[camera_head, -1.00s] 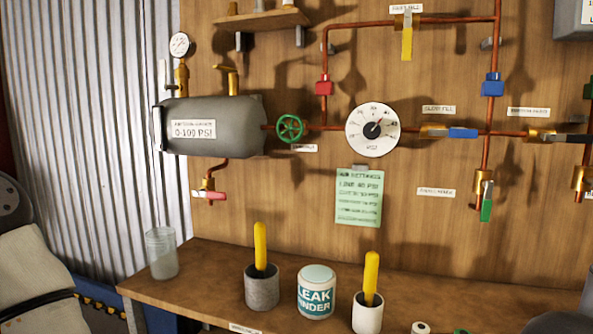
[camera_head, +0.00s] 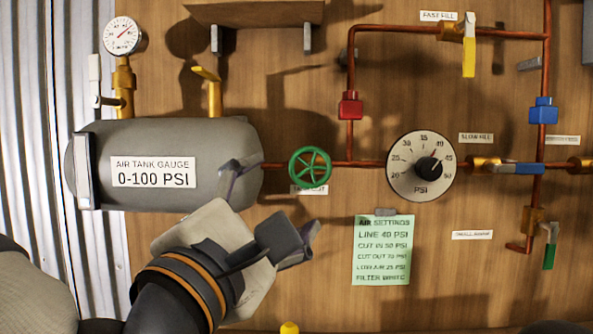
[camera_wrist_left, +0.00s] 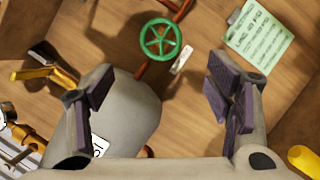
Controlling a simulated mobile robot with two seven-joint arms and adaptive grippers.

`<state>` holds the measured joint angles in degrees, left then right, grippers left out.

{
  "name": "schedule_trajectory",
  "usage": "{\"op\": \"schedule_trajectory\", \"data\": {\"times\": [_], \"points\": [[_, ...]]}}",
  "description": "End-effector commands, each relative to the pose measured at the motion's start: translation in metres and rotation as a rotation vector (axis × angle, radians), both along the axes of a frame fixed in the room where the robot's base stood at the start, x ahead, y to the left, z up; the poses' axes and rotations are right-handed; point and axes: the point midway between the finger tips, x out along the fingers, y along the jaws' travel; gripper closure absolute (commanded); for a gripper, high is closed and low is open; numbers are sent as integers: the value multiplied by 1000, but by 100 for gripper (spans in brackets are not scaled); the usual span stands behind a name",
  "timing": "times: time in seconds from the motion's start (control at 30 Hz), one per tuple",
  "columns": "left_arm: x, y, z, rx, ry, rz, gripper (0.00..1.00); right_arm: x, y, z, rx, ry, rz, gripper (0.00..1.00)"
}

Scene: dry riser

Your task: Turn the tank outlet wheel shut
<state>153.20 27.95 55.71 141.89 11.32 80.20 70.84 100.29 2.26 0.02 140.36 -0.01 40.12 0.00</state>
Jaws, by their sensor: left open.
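The green tank outlet wheel (camera_head: 310,167) sits on the copper pipe just right of the grey air tank (camera_head: 165,150). Its label is partly covered by the wheel's lower rim. My left gripper (camera_head: 268,208) is open and empty, below and left of the wheel, with one finger in front of the tank's right end. In the left wrist view the wheel (camera_wrist_left: 160,40) lies beyond the gap between the open fingers (camera_wrist_left: 162,88), near the top centre, and nothing touches it. My right gripper is out of view.
A round PSI dial (camera_head: 421,165) with a black knob is right of the wheel. A red valve (camera_head: 350,105) stands above them on the pipe. A green settings sheet (camera_head: 381,250) hangs below the dial. A yellow handle (camera_head: 207,75) sticks up from the tank.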

Motion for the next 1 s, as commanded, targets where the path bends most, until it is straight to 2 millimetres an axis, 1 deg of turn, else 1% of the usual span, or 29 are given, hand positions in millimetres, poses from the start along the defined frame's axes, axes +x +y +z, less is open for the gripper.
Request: {"op": "schedule_trajectory", "data": {"times": [0.07, 0.13, 0.4, 0.5, 0.67, 0.9, 0.93, 0.97, 1.0], "points": [[5, -2, 3, -6, -3, 1, 27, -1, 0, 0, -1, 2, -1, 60], [17, -5, 5, -6, -2, 3, 27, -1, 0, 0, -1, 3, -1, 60], [80, -27, 19, -2, -2, 3, 27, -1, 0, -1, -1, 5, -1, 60], [97, -33, 23, -2, -1, 2, 27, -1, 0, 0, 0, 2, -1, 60], [110, -37, 26, -1, -2, 2, 27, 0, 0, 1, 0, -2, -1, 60], [111, -38, 26, -1, 0, 0, 27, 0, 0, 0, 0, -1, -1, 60], [111, -38, 26, -1, 0, 0, 31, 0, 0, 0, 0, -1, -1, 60], [111, -38, 26, -1, 0, 0, 38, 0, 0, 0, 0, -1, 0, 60], [111, -38, 26, -1, 0, 0, 47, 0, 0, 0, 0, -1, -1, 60]]}}
